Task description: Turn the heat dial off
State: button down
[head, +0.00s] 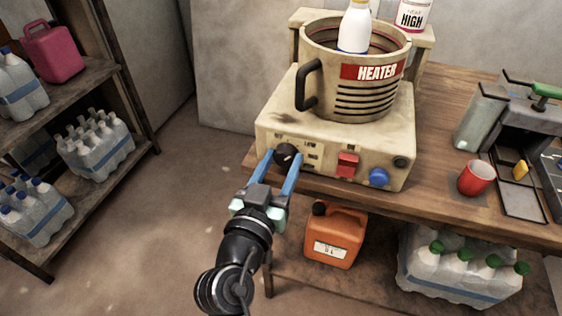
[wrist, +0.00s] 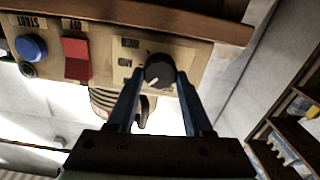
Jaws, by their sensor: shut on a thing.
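The heater base (head: 335,120) stands on the wooden table, with its control panel facing me. The black heat dial (head: 286,154) is at the left end of the panel. It also shows in the wrist view (wrist: 160,73), where its white pointer mark shows beside MED and HIGH labels. My gripper (head: 283,158) has its blue fingers on either side of the dial, shut on it. The fingers also show in the wrist view (wrist: 160,90), one on each side of the dial. The round vat (head: 350,100) marked HEATER sits on the base with a white bottle (head: 355,28) in it.
A red switch (head: 347,164) and a blue button (head: 378,177) are to the right of the dial. A red cup (head: 476,178) stands on the table (head: 440,200). An orange canister (head: 334,238) is below. Shelves with bottle packs stand left; the floor between is clear.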

jog(key=n, duration=0.4)
jog(key=shift+a+n+p, duration=0.15)
jog(key=shift+n+p, duration=0.25)
jog(key=shift+f+n+p, duration=0.1)
jog(key=shift+n+p, duration=0.3)
jog(key=shift+n, duration=1.2)
jog(key=shift+c, duration=1.5)
grip_release()
jog(key=b+v, duration=0.1)
jog(key=v, duration=1.2)
jog(key=shift+w, duration=0.1)
